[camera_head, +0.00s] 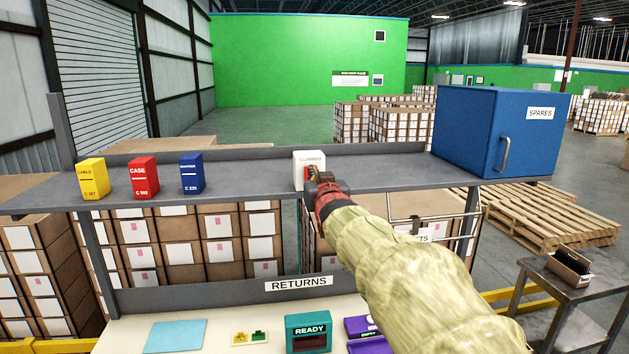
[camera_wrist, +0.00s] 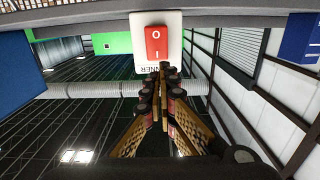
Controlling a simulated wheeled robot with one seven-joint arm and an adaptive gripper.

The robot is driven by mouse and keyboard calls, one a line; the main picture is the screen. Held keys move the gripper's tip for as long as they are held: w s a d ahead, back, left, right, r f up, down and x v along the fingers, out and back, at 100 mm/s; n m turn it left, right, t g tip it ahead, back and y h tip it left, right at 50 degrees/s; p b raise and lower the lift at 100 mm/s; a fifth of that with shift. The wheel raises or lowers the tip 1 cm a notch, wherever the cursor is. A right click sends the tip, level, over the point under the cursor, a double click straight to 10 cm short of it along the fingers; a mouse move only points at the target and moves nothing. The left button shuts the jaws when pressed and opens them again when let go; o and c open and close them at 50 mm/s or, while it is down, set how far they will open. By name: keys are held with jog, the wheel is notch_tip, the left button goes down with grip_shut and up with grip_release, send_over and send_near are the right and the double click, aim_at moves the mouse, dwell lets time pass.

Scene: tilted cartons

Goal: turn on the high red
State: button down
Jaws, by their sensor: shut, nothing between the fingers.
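A white switch box (camera_head: 309,157) stands on the upper grey shelf, right of its middle. In the wrist view the box (camera_wrist: 176,25) carries a red rocker switch (camera_wrist: 157,43) marked O and I, and the picture is upside down there. My gripper (camera_head: 313,176) is shut and empty in front of the box; its fingertips (camera_wrist: 163,72) sit close to the edge of the rocker marked I. I cannot tell whether they touch it. My gripper hides much of the switch in the head view.
On the same shelf (camera_head: 245,174) stand a yellow carton (camera_head: 93,178), a red carton (camera_head: 143,177) and a blue carton (camera_head: 191,173) at left. A blue SPARES cabinet (camera_head: 465,130) is at right. Below are a teal READY box (camera_head: 308,324) and a blue sheet (camera_head: 175,337).

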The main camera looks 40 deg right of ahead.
jog(key=b+v, duration=0.1)
jog(key=v, duration=0.6)
jog(key=shift+r, duration=0.25)
jog(key=shift+a, duration=0.1)
jog(key=shift+s, duration=0.1)
jog(key=s+a+f+g+y+b, duration=0.1)
jog(key=s+a+f+g+y, duration=0.2)
jog(key=f, duration=0.7)
jog(key=s+a+f+g+y+b, duration=0.1)
jog(key=s+a+f+g, duration=0.3)
jog(key=f, duration=0.7)
jog(key=s+a+f+n+g+y+b, duration=0.1)
jog(key=s+a+f+n+y+b, duration=0.1)
jog(key=s+a+f+b, duration=0.4)
jog(key=s+a+f+n+g+y+b, duration=0.1)
jog(key=s+a+f+n+y+b, duration=0.2)
jog(key=s+a+f+b, duration=0.4)
jog(key=s+a+f+n, duration=0.1)
jog(key=s+a+f, duration=0.2)
jog(key=a+f, duration=0.6)
jog(key=shift+s+a+f+g, duration=0.15)
jog(key=shift+a+f+g, duration=0.2)
jog(key=shift+a, duration=0.7)
